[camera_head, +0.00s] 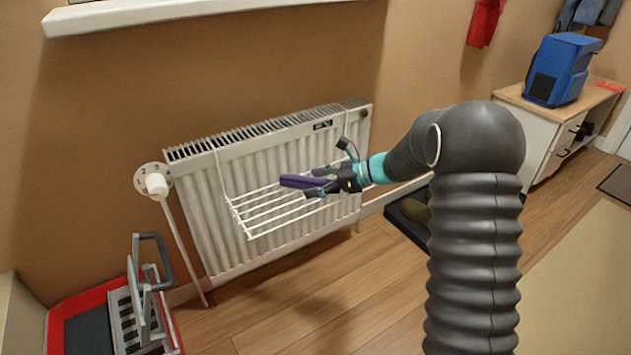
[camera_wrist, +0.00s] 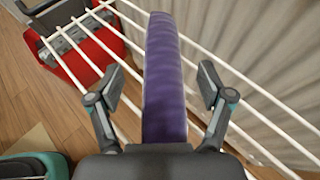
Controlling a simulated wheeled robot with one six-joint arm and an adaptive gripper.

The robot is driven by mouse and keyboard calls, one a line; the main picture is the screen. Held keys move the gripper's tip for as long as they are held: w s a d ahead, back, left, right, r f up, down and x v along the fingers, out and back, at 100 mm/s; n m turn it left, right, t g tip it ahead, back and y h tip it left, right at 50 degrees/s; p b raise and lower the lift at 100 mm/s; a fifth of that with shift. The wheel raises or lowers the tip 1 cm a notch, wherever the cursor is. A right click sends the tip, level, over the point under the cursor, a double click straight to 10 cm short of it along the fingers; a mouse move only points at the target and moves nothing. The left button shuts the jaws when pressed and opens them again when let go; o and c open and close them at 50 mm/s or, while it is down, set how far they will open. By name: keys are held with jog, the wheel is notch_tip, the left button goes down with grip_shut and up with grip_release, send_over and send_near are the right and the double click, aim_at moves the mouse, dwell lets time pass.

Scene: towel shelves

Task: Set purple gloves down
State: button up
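The purple gloves (camera_head: 300,182) appear as a dark purple folded strip over the white wire drying rack (camera_head: 246,214) hung on the radiator. In the wrist view the gloves (camera_wrist: 165,75) run lengthwise between my fingers, with the rack's bars behind them. My gripper (camera_head: 318,184) is at the right end of the gloves. In the wrist view my gripper (camera_wrist: 160,85) is open, with a gap between each finger and the gloves. The near end of the gloves is hidden by my gripper's palm. I cannot tell whether they rest fully on the bars.
The white radiator (camera_head: 200,215) stands against the wall behind the rack, with a valve knob (camera_head: 156,184) at its left. A red tray (camera_head: 70,308) with a grey rack is on the floor at lower left. A blue backpack (camera_head: 562,70) stands on a cabinet at right.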

jog(key=shift+r, duration=0.15)
jog(key=shift+d+r, duration=0.15)
jog(key=p+v, duration=0.1)
jog(key=v, duration=1.1)
jog(key=s+a+r+n+g+h, duration=0.1)
jog(key=s+r+n+h, duration=0.25)
jog(key=s, duration=0.45)
jog(key=s+r+n+h, duration=0.2)
jog(key=s+n, duration=0.3)
jog(key=s, duration=0.4)
jog(key=s+d+n+t+h, duration=0.2)
jog(key=s+d+n+h, duration=0.2)
jog(key=s, duration=0.5)
jog(key=s+d+n+t+h, duration=0.2)
jog(key=s+d+n+h, duration=0.1)
jog(key=s+n, duration=0.4)
jog(key=shift+s+d+r+n+h, duration=0.25)
jog(key=shift+s+d+n+h, duration=0.15)
jog(key=shift+s, duration=0.65)
